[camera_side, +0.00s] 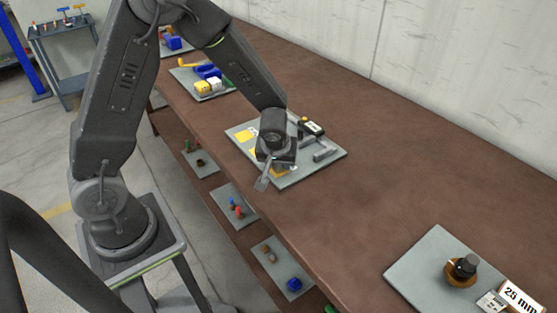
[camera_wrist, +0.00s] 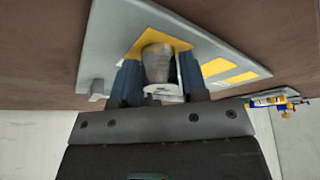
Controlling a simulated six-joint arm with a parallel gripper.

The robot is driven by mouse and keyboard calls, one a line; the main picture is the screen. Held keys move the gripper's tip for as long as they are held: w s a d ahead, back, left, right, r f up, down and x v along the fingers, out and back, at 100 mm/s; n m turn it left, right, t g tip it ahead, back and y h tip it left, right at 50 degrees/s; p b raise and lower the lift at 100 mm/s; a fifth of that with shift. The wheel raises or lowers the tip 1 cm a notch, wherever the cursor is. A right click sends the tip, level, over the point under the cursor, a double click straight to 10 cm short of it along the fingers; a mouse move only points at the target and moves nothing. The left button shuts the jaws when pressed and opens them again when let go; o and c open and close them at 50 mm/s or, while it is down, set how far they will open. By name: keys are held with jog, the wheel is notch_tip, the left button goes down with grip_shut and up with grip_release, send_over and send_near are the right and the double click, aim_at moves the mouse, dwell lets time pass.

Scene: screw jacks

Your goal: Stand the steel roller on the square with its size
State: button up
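My gripper (camera_side: 264,178) is over the near edge of a grey board on the bench. In the wrist view its two dark fingers (camera_wrist: 160,82) stand on either side of a grey cylinder, the steel roller (camera_wrist: 157,64), and appear to touch it. The roller's pale end faces the camera. A yellow square (camera_wrist: 178,45) shows behind the roller; contact between them cannot be told. More yellow squares (camera_wrist: 215,66) lie in a row on the board (camera_wrist: 100,50). One square (camera_side: 244,135) shows in the side view. No size marks are readable.
The board also carries a dark device (camera_side: 312,128) and a grey block-like part (camera_side: 325,155). Another board (camera_side: 420,265) at the front right holds a black-topped round part (camera_side: 463,267) beside a "25 mm" label (camera_side: 522,295). Bench between the boards is clear.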

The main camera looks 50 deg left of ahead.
jog(key=o, duration=0.3)
jog(key=v, duration=1.2)
jog(key=s+d+r+m+h, duration=0.1)
jog(key=s+r+m, duration=0.2)
jog(key=s+r, duration=0.1)
jog(key=s+r+m+t+h, duration=0.1)
jog(key=s+r+m, duration=0.2)
jog(key=s, duration=0.3)
jog(key=s+d+r+m+t+h, duration=0.1)
jog(key=s+r+m, duration=0.2)
jog(key=s+r, duration=0.2)
jog(key=shift+s+d, duration=0.15)
jog(key=shift+d, duration=0.2)
